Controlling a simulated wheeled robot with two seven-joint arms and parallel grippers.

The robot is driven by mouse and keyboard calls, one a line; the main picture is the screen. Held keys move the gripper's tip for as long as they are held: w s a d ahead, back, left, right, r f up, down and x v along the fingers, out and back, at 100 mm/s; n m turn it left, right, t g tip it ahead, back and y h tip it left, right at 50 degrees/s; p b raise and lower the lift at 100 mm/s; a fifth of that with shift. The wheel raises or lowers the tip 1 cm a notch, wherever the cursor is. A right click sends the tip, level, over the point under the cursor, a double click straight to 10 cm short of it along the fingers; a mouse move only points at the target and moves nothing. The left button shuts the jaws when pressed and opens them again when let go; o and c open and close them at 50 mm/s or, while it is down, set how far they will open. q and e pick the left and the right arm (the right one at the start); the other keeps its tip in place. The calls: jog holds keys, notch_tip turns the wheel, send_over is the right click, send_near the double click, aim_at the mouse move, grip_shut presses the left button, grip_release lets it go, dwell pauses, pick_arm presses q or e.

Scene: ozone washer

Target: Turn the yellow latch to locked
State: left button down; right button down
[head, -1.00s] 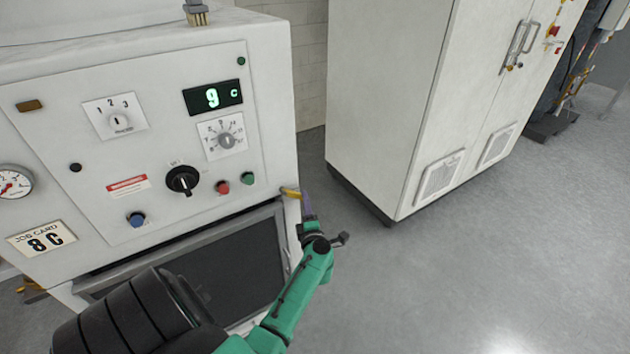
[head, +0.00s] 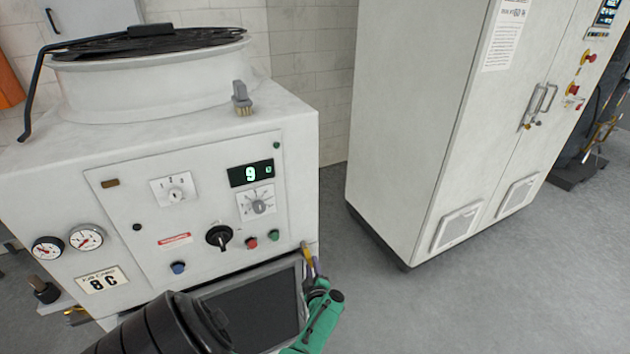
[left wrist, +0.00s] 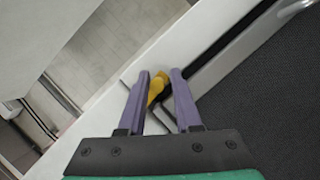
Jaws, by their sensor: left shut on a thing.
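The yellow latch (head: 306,254) sits at the upper right corner of the washer's dark door (head: 252,306). In the head view its handle stands steeply, close to upright. My left gripper (head: 315,264) is at the latch, its purple fingers partly hidden by my green wrist. In the left wrist view the latch (left wrist: 157,87) lies between the two purple fingertips of the gripper (left wrist: 160,76), which is shut on it. My right gripper is not in view.
The washer's white front panel (head: 130,215) carries a black knob (head: 219,237), several buttons and a display reading 9. A tall white cabinet (head: 415,130) stands to the right. Grey floor (head: 480,310) is clear in front of the cabinet.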

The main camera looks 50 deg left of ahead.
pick_arm(q)
jog(key=shift+s+a+r, duration=0.1)
jog(key=shift+a+r, duration=0.15)
jog(key=shift+a, duration=0.05)
jog(key=c, duration=0.8)
grip_release()
jog(key=shift+s, duration=0.1)
jog(key=shift+d+f, duration=0.1)
jog(key=shift+d, duration=0.05)
jog(key=p+v, duration=0.4)
jog(key=v, duration=0.3)
jog(key=shift+s+d+r, duration=0.15)
jog(key=shift+d+r, duration=0.05)
jog(key=shift+d, duration=0.05)
jog(key=shift+f, duration=0.15)
jog(key=shift+c, duration=0.2)
